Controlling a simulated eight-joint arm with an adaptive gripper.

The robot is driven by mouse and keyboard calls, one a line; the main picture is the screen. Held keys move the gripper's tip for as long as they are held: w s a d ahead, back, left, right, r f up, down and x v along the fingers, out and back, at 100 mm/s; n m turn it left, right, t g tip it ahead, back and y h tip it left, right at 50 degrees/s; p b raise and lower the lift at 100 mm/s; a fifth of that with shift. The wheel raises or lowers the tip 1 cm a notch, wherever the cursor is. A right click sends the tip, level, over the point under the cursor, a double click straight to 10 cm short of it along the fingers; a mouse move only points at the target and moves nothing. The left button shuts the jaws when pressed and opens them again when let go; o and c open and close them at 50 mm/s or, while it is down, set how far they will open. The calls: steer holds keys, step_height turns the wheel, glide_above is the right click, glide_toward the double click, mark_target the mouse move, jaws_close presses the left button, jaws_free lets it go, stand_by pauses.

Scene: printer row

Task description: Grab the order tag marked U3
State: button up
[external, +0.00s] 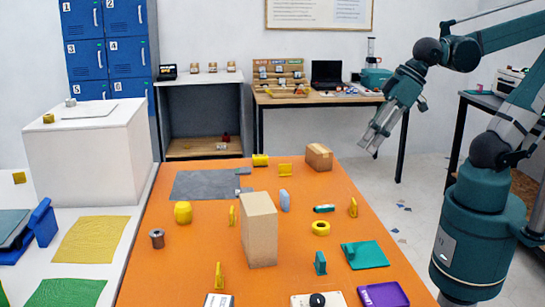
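No marking U3 is readable in the external view, so I cannot tell which item is the order tag. Small upright tag-like pieces stand on the orange table (185,260): a yellow one at the front (219,276), a yellow one left of the tall box (232,216), a yellow one at the right (353,208), a yellow one at the back (285,170), and a teal one (320,264). My gripper (369,152) hangs in the air beyond the table's right edge, pointing down. Its fingers look apart, with nothing between them.
A tall tan box (259,230) stands mid-table and can hide things behind it. A small carton (319,156) sits at the back right. A yellow ring (320,228), teal plate (370,254), purple tray (383,295) and grey mat (205,184) lie around.

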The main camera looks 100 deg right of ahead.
steer(key=w+r+m+g+p, duration=0.2)
steer(key=w+r+m+p, duration=0.25)
steer(key=w, duration=0.75)
steer(key=m+g+p, duration=0.4)
steer(key=m+p, duration=0.5)
steer(key=m, duration=0.4)
glide_above(232, 212)
steer(key=d, duration=0.2)
steer(key=f, duration=1.5)
steer(key=shift+a, duration=0.25)
steer(key=shift+w+f, duration=0.1)
steer(key=shift+f, duration=0.2)
steer(key=shift+f, duration=0.15)
steer(key=shift+f, duration=1.15)
steer(key=shift+f, duration=0.15)
steer(key=shift+a+f, duration=0.15)
steer(key=shift+f, duration=2.3)
